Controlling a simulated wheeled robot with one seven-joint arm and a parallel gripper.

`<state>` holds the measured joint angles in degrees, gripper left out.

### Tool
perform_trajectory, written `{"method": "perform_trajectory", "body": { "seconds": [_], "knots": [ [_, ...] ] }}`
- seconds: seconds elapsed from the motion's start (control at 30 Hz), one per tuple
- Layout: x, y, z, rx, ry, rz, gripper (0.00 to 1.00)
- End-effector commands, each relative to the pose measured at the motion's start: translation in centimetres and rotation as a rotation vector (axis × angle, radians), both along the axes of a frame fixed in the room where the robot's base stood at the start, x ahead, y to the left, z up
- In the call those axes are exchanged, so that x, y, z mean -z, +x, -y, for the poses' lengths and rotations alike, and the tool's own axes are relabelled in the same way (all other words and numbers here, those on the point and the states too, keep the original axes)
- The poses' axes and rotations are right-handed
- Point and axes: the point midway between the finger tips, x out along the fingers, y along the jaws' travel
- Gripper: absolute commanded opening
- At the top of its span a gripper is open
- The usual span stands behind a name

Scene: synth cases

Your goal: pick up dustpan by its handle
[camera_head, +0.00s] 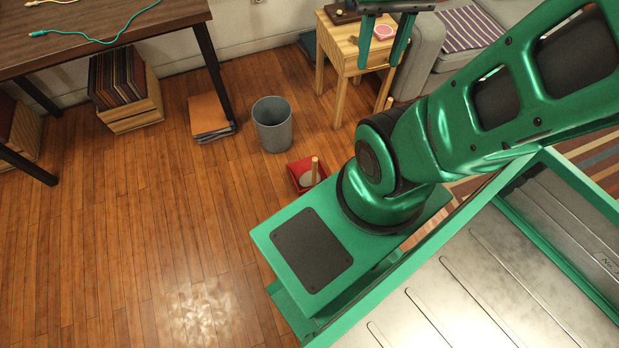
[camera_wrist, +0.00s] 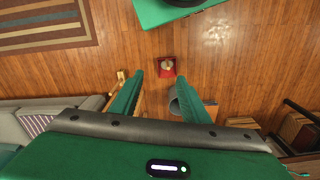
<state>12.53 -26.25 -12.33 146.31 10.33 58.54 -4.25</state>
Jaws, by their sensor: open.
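The red dustpan (camera_head: 298,178) lies on the wooden floor between the grey bin and my green base. My arm hides nothing clear of the handle in the head view. The dustpan also shows small in the wrist view (camera_wrist: 160,72), beyond my fingertips and about in line with the gap. My gripper (camera_head: 380,66) is open and empty, high up in front of the small wooden table. Its two green fingers show spread in the wrist view (camera_wrist: 160,79).
A grey bin (camera_head: 272,126) stands just behind the dustpan. A small wooden table (camera_head: 345,62) with a pink item stands behind my gripper, beside a grey sofa (camera_head: 428,55). A dark desk (camera_head: 130,30) and a record crate (camera_head: 130,110) are at left.

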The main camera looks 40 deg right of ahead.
Motion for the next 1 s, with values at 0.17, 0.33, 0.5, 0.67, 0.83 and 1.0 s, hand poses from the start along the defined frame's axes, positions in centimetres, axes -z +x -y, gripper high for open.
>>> {"method": "perform_trajectory", "body": {
  "seconds": [0.17, 0.33, 0.5, 0.67, 0.83, 1.0],
  "knots": [
    [2.0, 4.2, 2.3, -0.149, -0.023, -0.023, 0.42],
    [4.9, 8.8, 3.7, -0.329, -0.044, -0.035, 0.42],
    [8.6, 13.1, 4.9, -0.509, -0.058, -0.049, 0.42],
    [12.9, 16.7, 5.7, -0.679, -0.064, -0.06, 0.42],
    [18.2, 20.0, 6.2, -0.862, -0.066, -0.069, 0.42],
    [24.2, 22.6, 6.3, -1.041, -0.062, -0.074, 0.42]
  ]
}}
